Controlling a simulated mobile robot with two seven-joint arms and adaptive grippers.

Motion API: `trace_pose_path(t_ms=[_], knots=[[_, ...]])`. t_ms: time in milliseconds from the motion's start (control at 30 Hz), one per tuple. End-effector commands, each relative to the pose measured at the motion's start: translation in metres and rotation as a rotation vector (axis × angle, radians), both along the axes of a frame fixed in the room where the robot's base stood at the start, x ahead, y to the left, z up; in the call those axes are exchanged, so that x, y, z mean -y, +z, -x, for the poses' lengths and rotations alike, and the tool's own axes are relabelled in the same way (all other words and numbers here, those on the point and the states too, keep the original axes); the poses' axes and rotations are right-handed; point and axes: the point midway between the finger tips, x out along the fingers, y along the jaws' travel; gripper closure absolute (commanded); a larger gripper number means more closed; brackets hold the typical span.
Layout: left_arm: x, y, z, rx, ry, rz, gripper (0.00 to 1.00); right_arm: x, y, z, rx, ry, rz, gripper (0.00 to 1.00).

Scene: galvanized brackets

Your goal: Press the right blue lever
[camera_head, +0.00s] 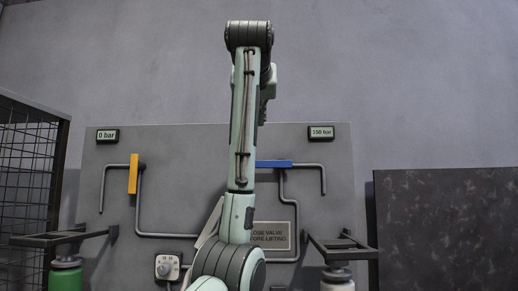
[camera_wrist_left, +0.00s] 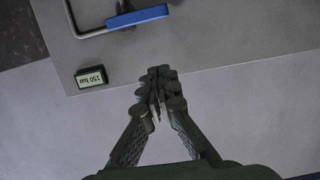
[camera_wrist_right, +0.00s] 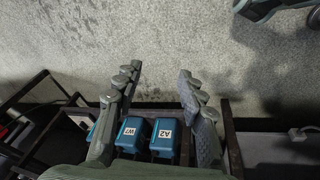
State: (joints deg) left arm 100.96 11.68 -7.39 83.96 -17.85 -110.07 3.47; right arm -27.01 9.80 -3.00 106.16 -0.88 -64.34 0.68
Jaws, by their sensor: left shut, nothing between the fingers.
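The right blue lever (camera_head: 274,163) is horizontal on the grey panel (camera_head: 190,145), at a pipe below the display reading 150 bar (camera_head: 321,132). My arm covers part of the panel next to its left end. The lever also shows upside down at the top of the left wrist view (camera_wrist_left: 137,17). My left gripper (camera_wrist_left: 157,88) is shut and empty, apart from the lever and near the panel's edge. In the head view I cannot make out its fingers. My right gripper (camera_wrist_right: 158,76) is open and empty, seen only in its wrist view.
A yellow lever (camera_head: 133,174) stands vertical at the panel's left, under a 0 bar display (camera_head: 107,135). Two brackets (camera_head: 85,235) (camera_head: 340,246) stick out. Blue boxes (camera_wrist_right: 132,135) lie beyond my right gripper.

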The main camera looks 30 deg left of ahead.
Motion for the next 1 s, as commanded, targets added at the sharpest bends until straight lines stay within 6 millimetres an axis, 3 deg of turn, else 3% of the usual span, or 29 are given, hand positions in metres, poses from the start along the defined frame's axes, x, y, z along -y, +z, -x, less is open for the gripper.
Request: trace_pose_path(t_ms=[200,367,600,800,1000], knots=[[-0.012,-0.005,-0.019,-0.005,0.001,0.002,1.00,0.001,-0.005,0.007,-0.010,0.000,-0.003,0.60],[-0.029,-0.013,-0.046,-0.006,0.001,0.001,1.00,0.002,-0.027,0.013,-0.026,0.002,-0.006,0.60],[-0.053,-0.025,-0.086,-0.005,0.002,0.001,1.00,0.010,-0.068,0.038,-0.065,0.037,0.021,0.60],[-0.051,-0.056,-0.083,-0.002,0.001,0.000,1.00,0.009,-0.069,0.038,-0.063,0.037,0.020,0.60],[-0.051,-0.065,-0.083,-0.002,0.000,0.001,1.00,0.009,-0.072,0.040,-0.064,0.039,0.021,0.60]])
